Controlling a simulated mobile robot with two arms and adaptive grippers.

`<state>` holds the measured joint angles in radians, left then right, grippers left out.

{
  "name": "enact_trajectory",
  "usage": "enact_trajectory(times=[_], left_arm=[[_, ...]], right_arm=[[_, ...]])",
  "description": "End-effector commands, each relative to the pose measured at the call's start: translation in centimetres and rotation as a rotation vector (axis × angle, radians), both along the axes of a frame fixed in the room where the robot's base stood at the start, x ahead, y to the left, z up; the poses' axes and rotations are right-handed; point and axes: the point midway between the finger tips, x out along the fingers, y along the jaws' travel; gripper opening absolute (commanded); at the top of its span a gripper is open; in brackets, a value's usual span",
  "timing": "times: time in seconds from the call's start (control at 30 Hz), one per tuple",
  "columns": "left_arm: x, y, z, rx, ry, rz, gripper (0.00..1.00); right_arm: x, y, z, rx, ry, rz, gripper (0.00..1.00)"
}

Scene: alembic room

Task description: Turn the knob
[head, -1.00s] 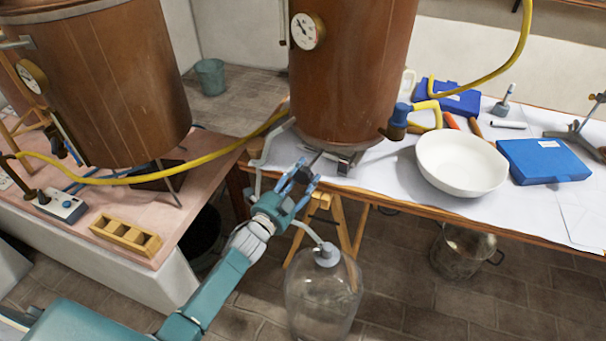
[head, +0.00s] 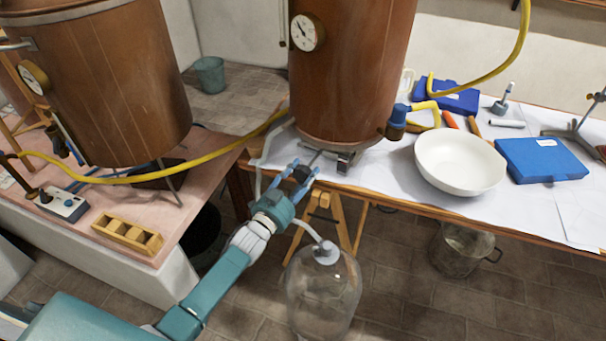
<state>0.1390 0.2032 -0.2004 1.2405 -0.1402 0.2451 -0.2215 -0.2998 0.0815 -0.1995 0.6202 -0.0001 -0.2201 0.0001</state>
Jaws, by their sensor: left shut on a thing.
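The knob (head: 301,173) is small and dark, at the front end of a thin metal rod that comes out from under the middle copper vessel (head: 345,85). It sits just beyond the table's front edge. My left gripper (head: 303,169) reaches up to it from the lower left, its blue fingertips on either side of the knob and shut on it. The fingers hide part of the knob, so its angle is hard to read. My right gripper is not in view.
A glass jug (head: 322,290) stands on the floor below my left gripper. A white bowl (head: 460,163) and a blue case (head: 541,160) lie on the right table.

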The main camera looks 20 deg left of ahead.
Motion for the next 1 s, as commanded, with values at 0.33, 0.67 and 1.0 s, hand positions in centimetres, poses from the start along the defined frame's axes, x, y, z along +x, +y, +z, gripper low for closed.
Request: enact_trajectory(times=[0.33,0.67,1.0], left_arm=[[0.1,0.7,-0.2,-0.011,0.007,0.010,0.20],[0.0,0.5,-0.2,-0.009,0.008,0.007,0.64],[-1.4,0.6,-0.3,-0.009,0.008,0.004,0.64]], right_arm=[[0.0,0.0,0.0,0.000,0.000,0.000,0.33],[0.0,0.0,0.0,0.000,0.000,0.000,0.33],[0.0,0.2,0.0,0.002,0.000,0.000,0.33]])
